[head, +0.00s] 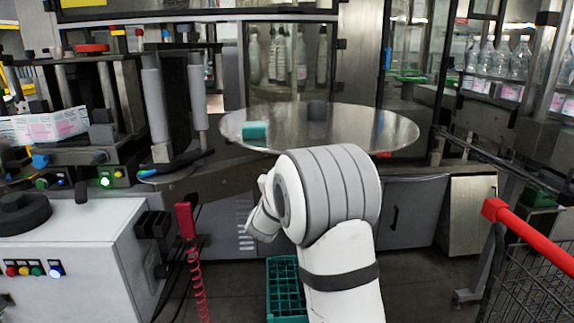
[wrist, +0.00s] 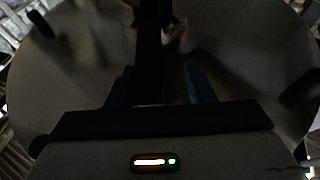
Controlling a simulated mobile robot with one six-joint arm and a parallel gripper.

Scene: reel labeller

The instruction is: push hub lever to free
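No part can be told for certain as the hub lever. In the head view a large round metal plate (head: 385,128) bears a teal block (head: 255,131) at its left and a short dark cylinder (head: 316,110) near its middle. My white arm rises in front of it and hides my gripper in that view. In the dark wrist view my gripper (wrist: 158,88) shows two fingers apart, with nothing clearly held between them. A dark upright bar (wrist: 150,45) lies beyond the fingers, against a big round dark surface (wrist: 235,65). Contact cannot be told.
At left stand a white cabinet (head: 65,260) with buttons, a black round part (head: 22,214) and a label roll (head: 45,126). A blue-tipped handle (head: 175,165) lies left of the plate. A teal crate (head: 284,285) and red-handled cart (head: 530,232) are low in front.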

